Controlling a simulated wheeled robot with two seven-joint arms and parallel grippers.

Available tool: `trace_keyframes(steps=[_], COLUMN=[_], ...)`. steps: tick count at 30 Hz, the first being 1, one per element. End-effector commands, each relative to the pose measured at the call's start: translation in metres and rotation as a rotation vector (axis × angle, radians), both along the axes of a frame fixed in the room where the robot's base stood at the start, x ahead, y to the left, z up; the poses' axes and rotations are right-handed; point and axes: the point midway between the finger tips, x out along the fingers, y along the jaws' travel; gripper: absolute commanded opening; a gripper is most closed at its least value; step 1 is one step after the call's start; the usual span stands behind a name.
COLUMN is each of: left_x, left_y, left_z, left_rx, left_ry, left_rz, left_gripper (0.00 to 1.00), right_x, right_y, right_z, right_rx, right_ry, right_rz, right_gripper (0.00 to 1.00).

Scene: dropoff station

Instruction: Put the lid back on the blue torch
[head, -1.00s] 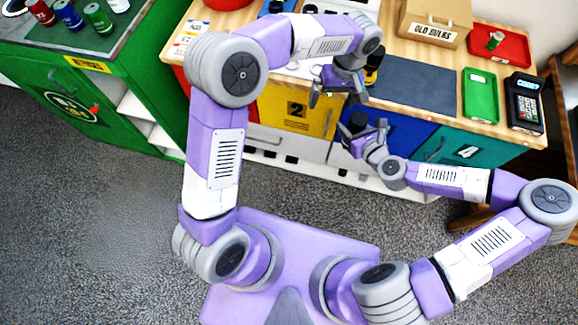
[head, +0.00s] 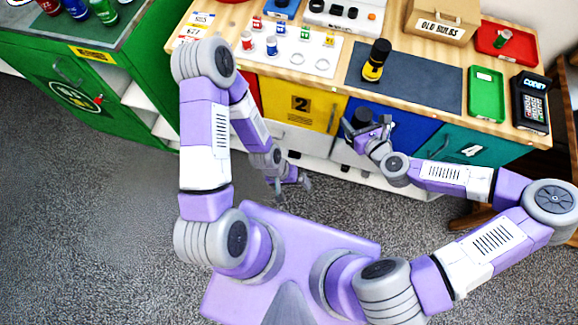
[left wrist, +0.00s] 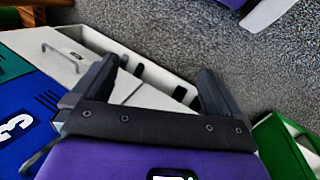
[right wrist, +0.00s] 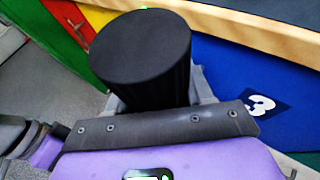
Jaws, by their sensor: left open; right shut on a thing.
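My right gripper (head: 368,124) is shut on a black cylinder (right wrist: 145,50), held upright in front of the blue drawer marked 3; it also shows in the head view (head: 361,117). I cannot tell from its plain black surface whether it is the lid. A black and yellow torch (head: 374,67) stands upright on the dark grey mat (head: 420,84). I make out no blue torch body. My left gripper (head: 291,191) is open and empty, low in front of the counter near my base. Its two spread fingers show in the left wrist view (left wrist: 160,95).
Several small coloured cells stand on a white board (head: 297,68) left of the mat. A green tray (head: 486,94), a red tray (head: 490,38), a card reader (head: 530,102) and an old bulbs box (head: 440,22) are at the right. The mat's right part is clear.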

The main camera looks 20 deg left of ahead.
Motion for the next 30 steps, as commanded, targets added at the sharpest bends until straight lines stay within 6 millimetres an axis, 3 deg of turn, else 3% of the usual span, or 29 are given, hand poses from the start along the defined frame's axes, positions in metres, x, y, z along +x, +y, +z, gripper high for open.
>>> trace_keyframes(steps=[5, 20, 26, 30], left_x=[-0.010, -0.010, -0.010, -0.010], left_y=[0.005, 0.006, 0.006, 0.006], left_z=[-0.003, -0.003, -0.003, -0.003], left_rx=[0.016, 0.019, 0.019, 0.019], left_ry=[-0.036, -0.045, -0.045, -0.045], left_rz=[0.007, 0.007, 0.007, 0.007], left_gripper=[1.00, 1.00, 1.00, 1.00], right_x=[0.000, 0.004, 0.017, 0.023], right_y=[0.000, -0.006, -0.040, -0.078], right_z=[0.001, 0.003, 0.010, 0.015], right_rx=[0.001, 0.005, 0.023, 0.025], right_ry=[-0.002, -0.003, -0.002, -0.001], right_rz=[0.000, -0.037, -0.233, -0.426], right_gripper=[0.00, 0.00, 0.00, 0.00])
